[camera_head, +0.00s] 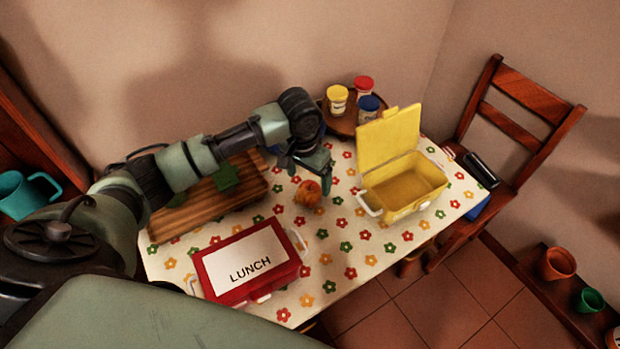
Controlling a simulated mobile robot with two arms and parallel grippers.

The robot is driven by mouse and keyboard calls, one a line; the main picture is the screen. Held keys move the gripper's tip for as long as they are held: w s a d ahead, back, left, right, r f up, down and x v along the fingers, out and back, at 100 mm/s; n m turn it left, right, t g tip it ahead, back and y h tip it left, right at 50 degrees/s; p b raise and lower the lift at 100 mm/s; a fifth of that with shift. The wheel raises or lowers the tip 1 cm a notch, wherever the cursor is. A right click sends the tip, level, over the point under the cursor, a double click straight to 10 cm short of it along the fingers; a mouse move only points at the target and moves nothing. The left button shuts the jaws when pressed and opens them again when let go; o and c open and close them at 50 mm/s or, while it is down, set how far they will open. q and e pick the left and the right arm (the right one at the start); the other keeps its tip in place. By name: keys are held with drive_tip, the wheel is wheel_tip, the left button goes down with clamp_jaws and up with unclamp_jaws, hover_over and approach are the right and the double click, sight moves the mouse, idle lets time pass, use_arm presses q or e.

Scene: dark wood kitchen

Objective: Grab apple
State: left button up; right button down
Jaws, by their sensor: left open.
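An orange-red apple (308,193) rests on the flowered tablecloth (345,262) near the middle of the table. My left gripper (311,184) reaches in from the left with its fingers pointing down over the apple. It is open, and its fingertips are close to the apple's upper side. I cannot tell whether they touch it. My right gripper is not in view.
A red closed lunch box (215,270) lies at the front, and an open yellow lunch box (408,208) stands right of the apple. A wooden board (190,215) lies left. A round tray (343,124) holds jars behind. A chair (520,110) stands right.

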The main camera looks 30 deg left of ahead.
sight(309, 189)
use_arm(q)
drive_tip(key=shift+w+f, duration=0.15)
drive_tip(key=shift+f, duration=0.5)
drive_tip(key=f, duration=0.2)
drive_tip(key=shift+s+f+p, duration=0.25)
drive_tip(key=shift+f+p, duration=0.05)
drive_tip(key=shift+p, duration=0.1)
drive_tip(key=f, duration=0.2)
drive_tip(key=shift+w+a+f, duration=0.1)
drive_tip(key=shift+w+f, duration=0.25)
drive_tip(key=shift+f, duration=0.3)
drive_tip(key=shift+c, duration=0.4)
drive_tip(key=c, duration=1.5)
drive_tip(key=shift+r, duration=0.1)
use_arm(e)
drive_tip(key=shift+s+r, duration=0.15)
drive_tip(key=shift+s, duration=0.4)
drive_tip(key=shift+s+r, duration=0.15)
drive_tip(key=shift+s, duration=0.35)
